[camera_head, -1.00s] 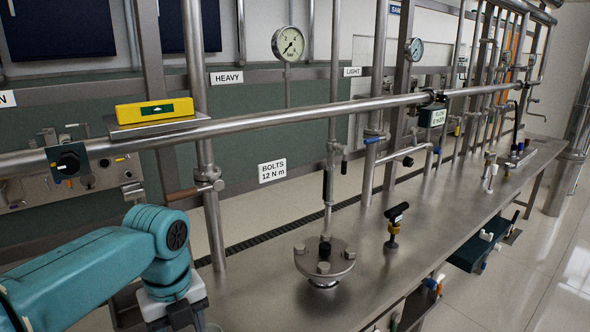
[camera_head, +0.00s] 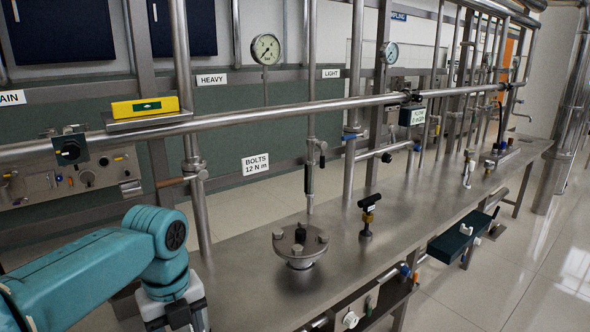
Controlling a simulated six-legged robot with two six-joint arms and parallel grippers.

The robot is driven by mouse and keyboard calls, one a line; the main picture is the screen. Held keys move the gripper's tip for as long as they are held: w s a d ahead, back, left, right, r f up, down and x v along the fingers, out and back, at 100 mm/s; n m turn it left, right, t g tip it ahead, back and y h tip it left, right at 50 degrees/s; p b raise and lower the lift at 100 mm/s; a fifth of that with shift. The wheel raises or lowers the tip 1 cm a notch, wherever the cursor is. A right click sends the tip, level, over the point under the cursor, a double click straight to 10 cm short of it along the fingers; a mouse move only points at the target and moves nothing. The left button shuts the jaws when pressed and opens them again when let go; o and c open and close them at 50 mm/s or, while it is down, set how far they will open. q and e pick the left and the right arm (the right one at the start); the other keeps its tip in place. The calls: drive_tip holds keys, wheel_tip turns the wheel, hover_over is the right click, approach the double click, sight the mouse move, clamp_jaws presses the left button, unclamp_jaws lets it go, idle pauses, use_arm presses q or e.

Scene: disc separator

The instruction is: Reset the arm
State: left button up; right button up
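My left arm, teal with a white and dark wrist, comes in from the lower left of the head view. Its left gripper (camera_head: 180,322) points down at the bottom edge, and its fingertips are cut off by the frame, so I cannot tell whether it is open or shut. It is to the left of the steel bench top. My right arm and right gripper do not show.
A steel bench (camera_head: 345,262) runs away to the right. On it stand a bolted round flange (camera_head: 299,240) and a black-handled valve (camera_head: 367,210). A long horizontal pipe (camera_head: 290,112) carries a yellow level (camera_head: 145,108). Clear floor lies at the right.

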use_arm(q)
drive_tip(key=s+d+f+n+h+p, duration=0.1)
drive_tip(key=d+f+n+p, duration=0.15)
drive_tip(key=f+n, duration=0.55)
drive_tip(key=s+d+f+n+h+p, duration=0.1)
drive_tip(key=d+f+n+h, duration=0.2)
drive_tip(key=f, duration=1)
drive_tip(key=s+d+f+n+p, duration=0.1)
drive_tip(key=s+f+n+p, duration=0.1)
drive_tip(key=s+f+n, duration=0.3)
drive_tip(key=s+f+n+p, duration=0.1)
drive_tip(key=s+f+n, duration=0.5)
drive_tip(key=s+n, duration=0.6)
drive_tip(key=n, duration=0.2)
drive_tip(key=shift+s+d+n+p, duration=0.3)
drive_tip(key=shift+d+n+p, duration=0.05)
drive_tip(key=shift+n, duration=0.05)
drive_tip(key=shift+w, duration=0.1)
drive_tip(key=shift+c, duration=0.7)
drive_tip(key=shift+a+t, duration=0.15)
drive_tip(key=shift+t, duration=0.15)
